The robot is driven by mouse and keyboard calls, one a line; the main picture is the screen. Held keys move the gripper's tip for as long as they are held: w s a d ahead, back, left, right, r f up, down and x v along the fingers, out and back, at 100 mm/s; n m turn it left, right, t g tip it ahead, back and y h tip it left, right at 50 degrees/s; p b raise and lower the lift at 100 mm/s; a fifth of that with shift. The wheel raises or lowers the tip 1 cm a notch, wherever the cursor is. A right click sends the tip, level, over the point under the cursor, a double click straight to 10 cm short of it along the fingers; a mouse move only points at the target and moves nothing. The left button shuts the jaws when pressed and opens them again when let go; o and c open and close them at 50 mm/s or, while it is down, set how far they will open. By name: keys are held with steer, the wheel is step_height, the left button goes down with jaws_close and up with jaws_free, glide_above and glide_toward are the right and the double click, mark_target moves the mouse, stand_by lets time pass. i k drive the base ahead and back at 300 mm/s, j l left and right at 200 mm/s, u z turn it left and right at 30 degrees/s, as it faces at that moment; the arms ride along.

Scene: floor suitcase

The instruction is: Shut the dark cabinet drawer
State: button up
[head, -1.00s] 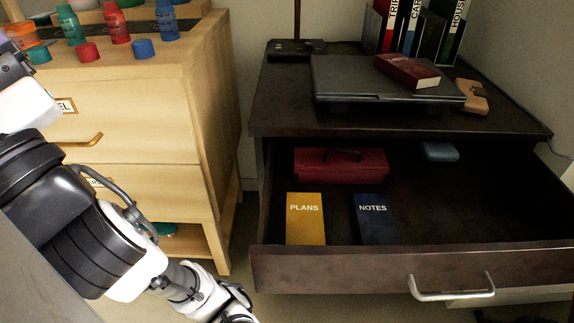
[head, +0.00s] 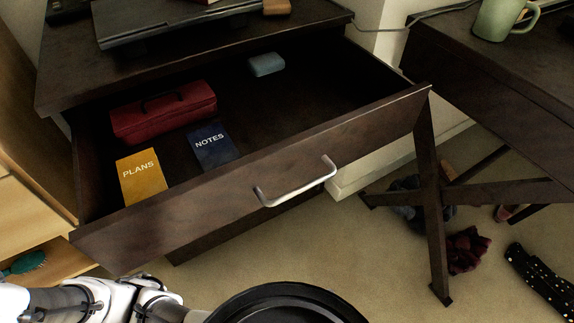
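The dark cabinet drawer (head: 330,142) stands pulled out of the dark cabinet (head: 70,62). Its front panel carries a silver bar handle (head: 297,190). Inside the drawer lie a red case (head: 163,112), a yellow PLANS book (head: 141,177), a navy NOTES book (head: 212,145) and a small blue-grey box (head: 266,65). Part of my arm shows at the lower left, below the drawer front and apart from the handle. My gripper's fingers are not in view.
A dark desk (head: 500,88) with crossed legs stands to the right, with a green mug (head: 492,18) on it. Clothes (head: 467,250) lie on the floor beneath. A light wooden cabinet (head: 30,200) stands at the left.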

mark_target(334, 103)
steer(key=k+j+z, duration=0.2)
steer(key=j+z, duration=0.3)
steer(key=k+j+z, duration=0.25)
steer(key=z, duration=0.25)
steer(key=i+l+z, duration=0.25)
steer(key=k+l, duration=0.05)
